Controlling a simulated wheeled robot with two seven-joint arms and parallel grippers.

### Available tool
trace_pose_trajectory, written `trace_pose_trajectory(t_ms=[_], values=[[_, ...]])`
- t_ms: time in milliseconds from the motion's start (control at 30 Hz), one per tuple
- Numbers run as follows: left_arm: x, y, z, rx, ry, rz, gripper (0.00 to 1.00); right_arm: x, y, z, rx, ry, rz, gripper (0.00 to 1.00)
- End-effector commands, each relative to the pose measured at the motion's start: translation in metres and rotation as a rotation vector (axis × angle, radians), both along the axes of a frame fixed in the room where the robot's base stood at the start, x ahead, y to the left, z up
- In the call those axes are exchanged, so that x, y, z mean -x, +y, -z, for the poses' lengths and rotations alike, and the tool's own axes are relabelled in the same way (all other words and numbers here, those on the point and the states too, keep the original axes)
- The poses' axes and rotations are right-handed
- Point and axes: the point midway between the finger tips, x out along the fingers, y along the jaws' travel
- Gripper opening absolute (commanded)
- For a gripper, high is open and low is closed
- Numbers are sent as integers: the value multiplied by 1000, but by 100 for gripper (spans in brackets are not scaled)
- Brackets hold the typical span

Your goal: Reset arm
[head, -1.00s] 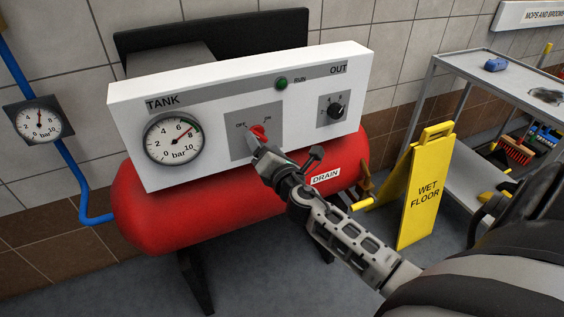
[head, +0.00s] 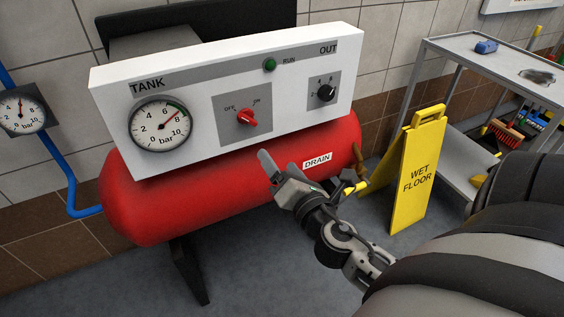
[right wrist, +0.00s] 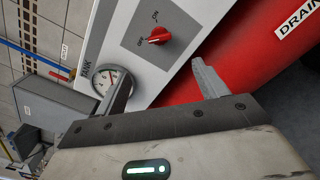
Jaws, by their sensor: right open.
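My right gripper (head: 268,168) is in front of the red compressor tank, below and right of the red OFF/ON switch (head: 247,118) on the white panel. In the right wrist view its two fingers (right wrist: 165,85) are spread apart with nothing between them. The red switch (right wrist: 158,36) shows beyond the fingers, apart from them. The arm (head: 335,240) of this gripper comes in from the lower right. My left gripper is not in view.
The white panel (head: 205,80) carries a tank gauge (head: 160,125), a green RUN lamp (head: 270,65) and a black OUT knob (head: 326,92). A yellow wet floor sign (head: 408,180) and a grey cart (head: 480,57) stand at the right, near my right arm.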

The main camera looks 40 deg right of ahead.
Motion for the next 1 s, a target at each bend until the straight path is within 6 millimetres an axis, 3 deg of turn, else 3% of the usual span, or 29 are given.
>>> trace_pose_trajectory(t_ms=[333, 433, 567, 733, 900, 1000], values=[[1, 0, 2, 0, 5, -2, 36, 0, 1, 2, -19, 3, -1, 72], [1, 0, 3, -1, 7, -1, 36, 5, 9, 17, -181, 22, -7, 72], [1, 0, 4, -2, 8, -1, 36, 21, 36, 61, -690, 87, 13, 72], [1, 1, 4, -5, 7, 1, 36, 58, 94, 119, -1500, 205, 162, 72], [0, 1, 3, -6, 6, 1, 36, 89, 145, 146, -2065, 295, 375, 72], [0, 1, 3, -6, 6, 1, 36, 99, 160, 151, -2226, 321, 457, 72]])
